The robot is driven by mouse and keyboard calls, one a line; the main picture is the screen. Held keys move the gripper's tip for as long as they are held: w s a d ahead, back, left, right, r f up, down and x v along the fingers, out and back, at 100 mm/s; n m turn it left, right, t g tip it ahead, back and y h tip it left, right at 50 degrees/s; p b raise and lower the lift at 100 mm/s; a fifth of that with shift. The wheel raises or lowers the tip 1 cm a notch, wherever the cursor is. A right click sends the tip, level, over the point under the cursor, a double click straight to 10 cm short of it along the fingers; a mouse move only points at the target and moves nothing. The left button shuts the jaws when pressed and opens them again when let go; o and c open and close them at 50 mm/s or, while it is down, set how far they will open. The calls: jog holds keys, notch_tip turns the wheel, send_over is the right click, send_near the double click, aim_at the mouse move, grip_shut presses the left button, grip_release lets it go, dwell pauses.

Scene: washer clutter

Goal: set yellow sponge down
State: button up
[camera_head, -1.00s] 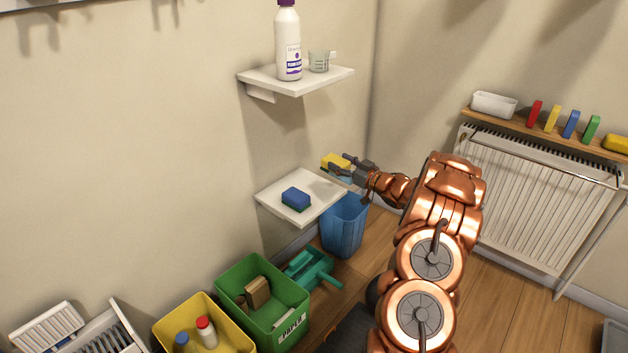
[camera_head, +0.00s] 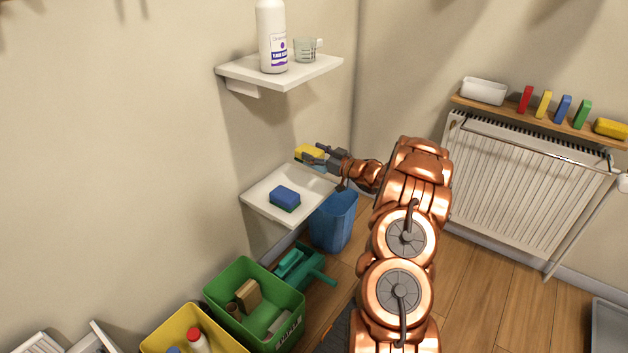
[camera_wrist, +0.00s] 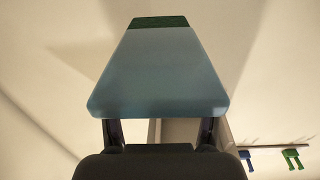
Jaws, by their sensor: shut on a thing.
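My gripper (camera_head: 324,157) is shut on the yellow sponge (camera_head: 311,151), which has a light blue underside. It holds the sponge at the back right of the lower white shelf (camera_head: 262,196). The sponge looks a little above the shelf; whether it touches cannot be told. A blue sponge with a green base (camera_head: 285,198) lies on this shelf, nearer to me and apart from the held one. In the wrist view, a pale blue face (camera_wrist: 160,75) with a dark green far strip fills the middle, beyond the finger bases; the fingertips are hidden.
An upper shelf (camera_head: 240,72) with a white bottle (camera_head: 272,35) and measuring cup (camera_head: 306,49) overhangs the lower one. A blue bin (camera_head: 333,222) stands below right. Green (camera_head: 225,285) and yellow (camera_head: 165,340) bins stand on the left. The lower shelf's front and left are bare.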

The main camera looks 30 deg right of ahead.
notch_tip(320, 180, down, 7)
jog(key=shift+f+b, duration=0.15)
jog(key=shift+b, duration=0.9)
jog(key=shift+f+p, duration=0.35)
jog(key=shift+f, duration=0.5)
jog(key=shift+f, duration=0.3)
jog(key=o, duration=1.1)
jog(key=shift+c, duration=0.2)
jog(key=shift+f+b, duration=0.1)
jog(key=shift+b, duration=0.45)
